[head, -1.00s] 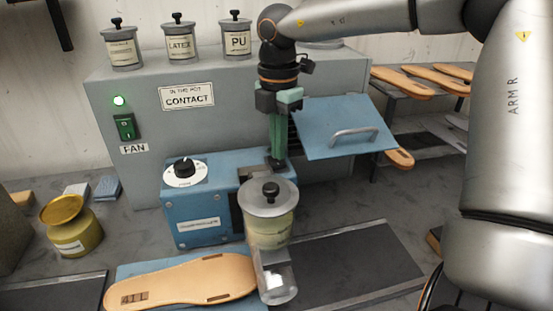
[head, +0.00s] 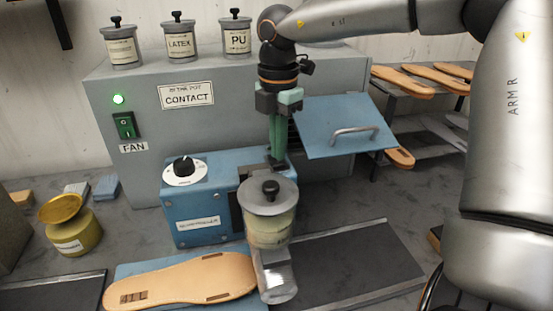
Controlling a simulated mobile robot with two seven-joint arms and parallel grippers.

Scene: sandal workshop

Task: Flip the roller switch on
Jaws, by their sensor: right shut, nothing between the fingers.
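The blue gluing machine (head: 205,207) stands in the middle of the bench, with a white dial and black knob (head: 183,168) on its top left. My left gripper is not in view.
A grey cabinet (head: 220,125) behind carries a green FAN switch (head: 125,125), a lit green lamp and several labelled pots on top. An open blue flap (head: 345,127) is close right of my gripper. A tan sole (head: 185,281) lies in front; a yellow pot (head: 73,224) stands left.

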